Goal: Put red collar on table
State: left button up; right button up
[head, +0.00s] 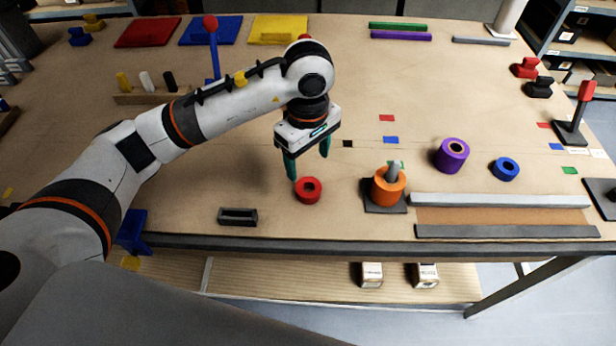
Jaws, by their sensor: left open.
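The red collar (308,197) is a short ring with a dark hole, lying flat on the tan table (340,90) near the front edge. My left gripper (308,172) is open, its teal fingers pointing down just above and behind the collar. The left fingertip is close to the collar's rim; I cannot tell whether it touches. Nothing shows between the fingers. An orange collar (388,192) sits around a grey peg (393,170) on a dark square base. My right gripper is not in view.
A purple collar (448,162) and a blue collar (505,169) stand to the right. A small dark block (238,216) lies to the left. Grey rails (500,200) run along the front right. The middle back of the table is mostly clear.

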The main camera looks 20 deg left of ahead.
pick_arm(q)
notch_tip(320, 180, up, 4)
jog(key=shift+b, duration=0.3)
dwell(0.4)
